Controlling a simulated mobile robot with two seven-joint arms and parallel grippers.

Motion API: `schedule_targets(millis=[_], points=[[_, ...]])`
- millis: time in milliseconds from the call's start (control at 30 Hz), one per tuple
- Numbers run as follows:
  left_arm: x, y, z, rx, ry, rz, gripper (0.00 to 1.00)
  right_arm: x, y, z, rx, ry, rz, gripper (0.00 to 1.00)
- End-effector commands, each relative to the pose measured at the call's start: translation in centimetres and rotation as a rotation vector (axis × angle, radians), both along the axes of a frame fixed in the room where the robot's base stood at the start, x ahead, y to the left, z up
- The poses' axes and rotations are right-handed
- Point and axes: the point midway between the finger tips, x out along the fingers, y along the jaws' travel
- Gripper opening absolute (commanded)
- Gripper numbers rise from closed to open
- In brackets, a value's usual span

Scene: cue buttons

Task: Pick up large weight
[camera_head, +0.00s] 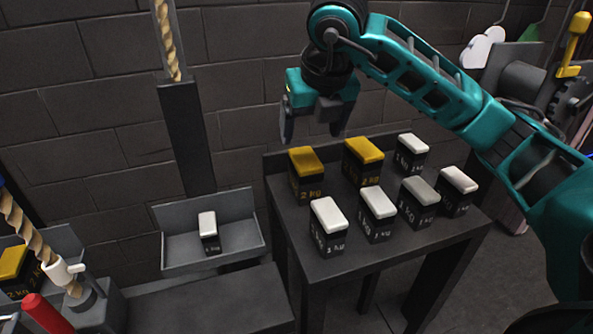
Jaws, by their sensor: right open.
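Two large weights with yellow tops and "2 kg" lettering stand at the back left of the dark table: one at the left (306,174), one beside it (363,162). Several smaller weights with white or grey tops stand around them, such as the front white one (328,226). My right gripper (313,130) hangs above and behind the left yellow weight, fingers pointing down, open and empty. It touches no weight. Another yellow-topped weight (14,268) sits in a tray at the far left. My left gripper is not in view.
The dark table (330,268) has a raised back edge. A grey tray (175,252) holding one white-topped weight (208,232) hangs by a post and rope to its left. A second rope, a red handle (46,314) and machinery stand at the lower left. A brick wall is behind.

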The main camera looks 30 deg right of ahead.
Motion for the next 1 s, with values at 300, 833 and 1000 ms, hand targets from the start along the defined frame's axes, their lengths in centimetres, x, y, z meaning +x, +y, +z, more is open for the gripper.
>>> schedule_targets(millis=[300, 833, 1000], points=[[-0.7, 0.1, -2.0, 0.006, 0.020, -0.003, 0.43, 2.0, -0.5, -5.4, 0.003, 0.004, 0.002, 0.81], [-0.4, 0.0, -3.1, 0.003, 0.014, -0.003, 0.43, 3.8, -0.9, -10.6, 0.004, 0.004, 0.002, 0.81], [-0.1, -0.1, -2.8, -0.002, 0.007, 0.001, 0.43, 4.1, -1.0, -11.0, 0.003, 0.001, 0.004, 0.81]])
